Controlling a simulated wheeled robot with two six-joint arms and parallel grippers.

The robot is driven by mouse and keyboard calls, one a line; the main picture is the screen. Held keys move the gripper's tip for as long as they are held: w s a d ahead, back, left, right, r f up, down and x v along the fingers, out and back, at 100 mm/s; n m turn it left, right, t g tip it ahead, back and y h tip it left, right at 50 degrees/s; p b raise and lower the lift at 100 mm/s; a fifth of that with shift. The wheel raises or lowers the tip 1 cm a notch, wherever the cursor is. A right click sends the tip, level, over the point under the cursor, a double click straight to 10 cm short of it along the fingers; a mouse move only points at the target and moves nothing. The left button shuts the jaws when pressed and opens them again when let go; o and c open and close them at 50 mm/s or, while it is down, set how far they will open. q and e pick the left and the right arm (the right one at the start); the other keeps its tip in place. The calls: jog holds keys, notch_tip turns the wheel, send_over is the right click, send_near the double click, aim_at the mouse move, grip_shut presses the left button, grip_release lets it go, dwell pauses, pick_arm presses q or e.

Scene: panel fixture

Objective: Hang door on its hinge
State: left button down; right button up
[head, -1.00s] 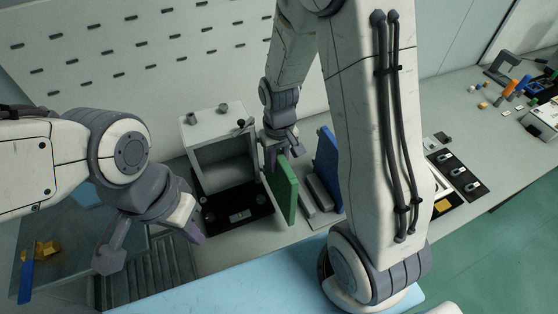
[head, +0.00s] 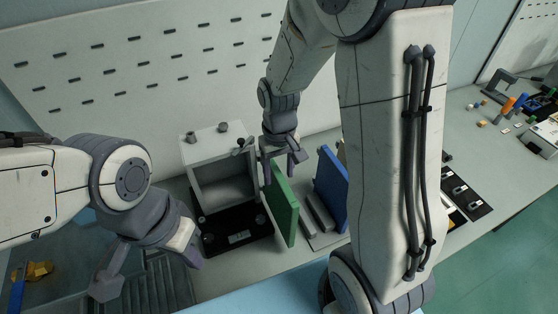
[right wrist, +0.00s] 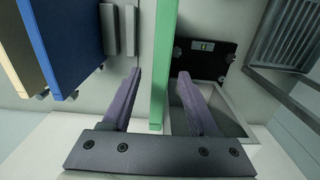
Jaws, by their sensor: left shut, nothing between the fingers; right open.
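The green door panel (head: 284,205) stands upright at the right front side of the open-fronted grey box (head: 222,184). I cannot tell whether it sits on a hinge. My right gripper (head: 282,167) is open at the panel's upper edge. In the right wrist view, the green panel (right wrist: 163,65) lies between the spread purple fingers of the right gripper (right wrist: 160,100), with gaps visible on both sides. My left gripper (head: 194,257) is shut and empty, in front of the box and to its left.
A blue panel (head: 330,188) stands in a grey rack (head: 320,214) right of the green panel. A black plate (head: 238,236) with a small level lies before the box. A tan panel (right wrist: 17,50) shows beside the blue one. My right arm hides part of the bench.

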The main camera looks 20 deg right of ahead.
pick_arm(q)
jog(key=shift+f+b, duration=0.3)
jog(key=shift+f, duration=0.1)
pick_arm(e)
notch_tip(320, 180, up, 6)
jog(key=shift+r, duration=0.1)
